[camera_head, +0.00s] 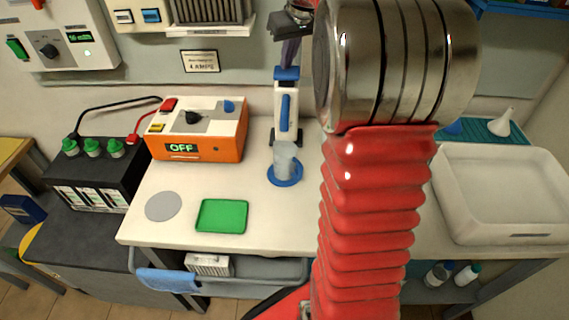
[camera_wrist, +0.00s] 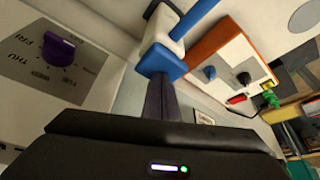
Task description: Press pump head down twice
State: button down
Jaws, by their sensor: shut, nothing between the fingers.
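The pump dispenser (camera_head: 280,118) stands upright on the white bench, a white body with a blue strip down its front. Its blue pump head (camera_head: 286,74) is on top, and it also shows in the wrist view (camera_wrist: 163,62). My gripper (camera_head: 288,64) points down over the pump head with its dark fingers together and nothing held. In the wrist view the fingertips (camera_wrist: 160,82) meet the blue head in the picture; I cannot tell whether they touch or press it. A clear cup (camera_head: 285,158) stands in front of the dispenser on a blue round base (camera_head: 285,176).
An orange-sided box (camera_head: 215,147) reading OFF stands left of the dispenser. A green tray (camera_head: 222,216) and grey disc (camera_head: 163,206) lie in front. A white basin (camera_head: 445,205) is at right. My red arm hides the bench between. A black battery (camera_head: 92,182) stands at left.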

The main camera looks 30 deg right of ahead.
jog(key=shift+r, duration=1.45)
jog(key=shift+r, duration=0.15)
notch_tip(320, 180, up, 6)
jog(key=shift+f, duration=0.15)
dwell(0.4)
dwell(0.4)
